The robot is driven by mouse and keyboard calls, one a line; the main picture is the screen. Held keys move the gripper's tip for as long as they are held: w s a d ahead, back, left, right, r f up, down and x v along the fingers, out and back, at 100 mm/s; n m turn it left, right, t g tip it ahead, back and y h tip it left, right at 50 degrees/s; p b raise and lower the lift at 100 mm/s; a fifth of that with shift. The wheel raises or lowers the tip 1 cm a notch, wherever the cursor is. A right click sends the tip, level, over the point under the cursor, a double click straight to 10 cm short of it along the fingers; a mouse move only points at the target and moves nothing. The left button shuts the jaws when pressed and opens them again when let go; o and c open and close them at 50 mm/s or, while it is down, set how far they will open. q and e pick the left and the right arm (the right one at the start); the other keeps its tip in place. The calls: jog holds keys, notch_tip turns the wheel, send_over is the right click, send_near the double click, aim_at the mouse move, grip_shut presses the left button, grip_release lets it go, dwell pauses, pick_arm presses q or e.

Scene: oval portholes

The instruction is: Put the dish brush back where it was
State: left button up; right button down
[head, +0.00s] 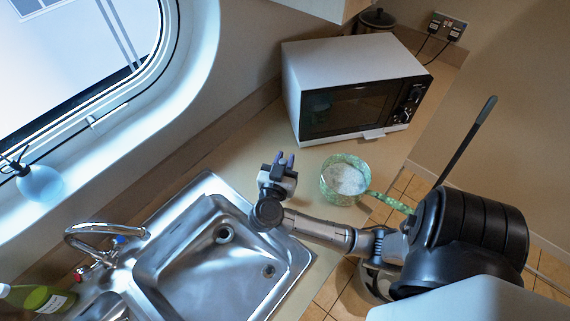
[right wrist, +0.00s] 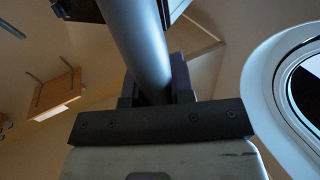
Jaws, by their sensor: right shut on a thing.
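My right gripper (head: 283,163) is above the counter strip between the sink and the microwave, its fingers pointing toward the window side and up. In the right wrist view it is shut on a thick grey-blue rod (right wrist: 140,50), which looks like the handle of the dish brush. The brush head is not visible in either view. In the head view only small dark purplish tips show at the gripper, and the brush itself cannot be made out. My left gripper is not in view.
A steel sink (head: 150,262) with a tap (head: 100,235) is at lower left. A green bottle (head: 38,298) stands beside it. A green pan (head: 328,184) with white contents and a white microwave (head: 300,75) are right of my gripper. The oval window (head: 70,50) is upper left.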

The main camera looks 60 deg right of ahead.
notch_tip(320, 180, down, 2)
jog(key=shift+f, duration=0.2)
jog(key=c, duration=1)
grip_release()
jog(key=shift+a, duration=0.15)
jog(key=s+a+b, duration=0.2)
jog(key=a, duration=0.9)
jog(key=shift+a, duration=0.3)
